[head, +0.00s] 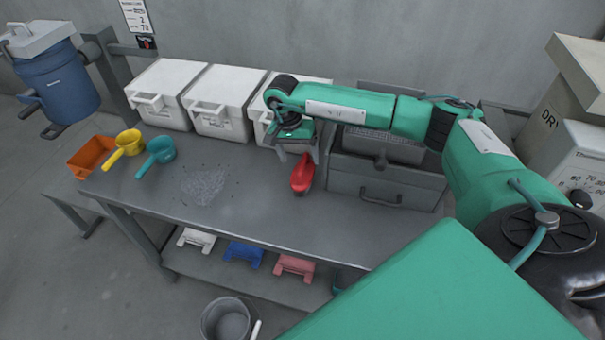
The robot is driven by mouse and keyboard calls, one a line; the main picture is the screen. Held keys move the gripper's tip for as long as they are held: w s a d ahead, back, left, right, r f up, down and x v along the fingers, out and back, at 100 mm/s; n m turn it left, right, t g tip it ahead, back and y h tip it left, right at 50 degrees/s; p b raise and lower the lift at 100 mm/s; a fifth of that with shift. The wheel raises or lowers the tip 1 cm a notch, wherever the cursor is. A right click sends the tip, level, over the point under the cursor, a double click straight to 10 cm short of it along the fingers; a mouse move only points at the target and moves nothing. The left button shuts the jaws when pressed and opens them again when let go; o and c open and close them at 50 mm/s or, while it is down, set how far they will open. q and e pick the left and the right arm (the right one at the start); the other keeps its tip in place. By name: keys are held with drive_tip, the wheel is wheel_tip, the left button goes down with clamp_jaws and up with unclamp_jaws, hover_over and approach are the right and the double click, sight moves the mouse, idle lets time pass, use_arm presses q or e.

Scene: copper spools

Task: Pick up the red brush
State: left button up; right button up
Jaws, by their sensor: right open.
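The red brush (302,176) lies on the grey workbench (250,215), right of the middle of its top. My right gripper (298,158) hangs over the far end of the brush, pointing down with its fingers open. The brush shows below and between the fingertips. I cannot tell whether the fingers touch it. The right arm comes in from the right and partly covers the view behind the brush. My left gripper is not in view.
White boxes (165,88) line the back of the bench. A grey drawer unit (385,182) stands right of the brush. Yellow (128,143) and teal (158,152) scoops and an orange bin (92,152) sit at left. Grey scraps (203,186) lie mid-bench. A bucket (228,320) stands in front.

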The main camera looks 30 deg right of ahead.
sight(301, 166)
drive_tip(key=shift+s+f, duration=0.1)
drive_tip(key=shift+f, duration=0.3)
drive_tip(key=f, duration=0.1)
drive_tip(key=f+p, duration=0.1)
drive_tip(key=f, duration=0.1)
drive_tip(key=shift+s+d+f+p, duration=0.15)
drive_tip(key=shift+d+f+p, duration=0.1)
drive_tip(key=shift+f+p, duration=0.1)
drive_tip(key=shift+f, duration=0.25)
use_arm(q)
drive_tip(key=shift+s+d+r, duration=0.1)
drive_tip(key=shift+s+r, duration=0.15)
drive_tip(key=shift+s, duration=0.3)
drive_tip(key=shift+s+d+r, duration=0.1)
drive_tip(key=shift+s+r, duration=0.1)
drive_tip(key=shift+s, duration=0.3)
use_arm(e)
drive_tip(key=shift+c, duration=0.5)
drive_tip(key=c, duration=1.1)
